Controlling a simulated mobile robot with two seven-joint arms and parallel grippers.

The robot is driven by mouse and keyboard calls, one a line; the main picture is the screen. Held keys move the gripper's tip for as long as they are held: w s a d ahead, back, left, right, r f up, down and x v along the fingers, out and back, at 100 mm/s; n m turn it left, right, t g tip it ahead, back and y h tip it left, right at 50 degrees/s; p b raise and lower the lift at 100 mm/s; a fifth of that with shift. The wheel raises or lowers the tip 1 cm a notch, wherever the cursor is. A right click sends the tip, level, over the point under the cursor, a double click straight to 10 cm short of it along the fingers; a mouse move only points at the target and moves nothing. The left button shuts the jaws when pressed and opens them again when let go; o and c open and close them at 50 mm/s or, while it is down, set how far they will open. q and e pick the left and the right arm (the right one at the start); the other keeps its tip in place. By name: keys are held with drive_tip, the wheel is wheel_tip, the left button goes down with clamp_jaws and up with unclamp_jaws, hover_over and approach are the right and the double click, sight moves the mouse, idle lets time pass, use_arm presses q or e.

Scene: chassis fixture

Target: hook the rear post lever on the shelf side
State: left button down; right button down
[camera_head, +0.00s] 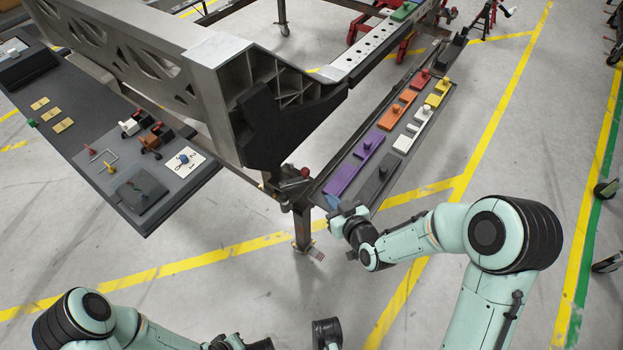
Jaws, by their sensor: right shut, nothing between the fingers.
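The post (302,225) stands at the front end of the frame, beside the shelf (345,170). A small reddish part (304,172) sits at the top of the post. I cannot tell for sure whether it is the lever. My right gripper (346,212) is shut and empty at the near end of the shelf, to the right of the post and apart from the reddish part. My left arm comes in at the bottom left. Its gripper (238,343) is cut off by the bottom edge, and its fingers cannot be made out.
The shelf carries coloured blocks, including a purple block (350,172) and a dark grey one (378,180). A large grey chassis beam (215,65) overhangs left of the post. A dark table (200,180) with small parts stands at left. The floor in front is clear.

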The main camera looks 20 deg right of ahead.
sight(307, 174)
drive_tip(key=shift+w, duration=0.1)
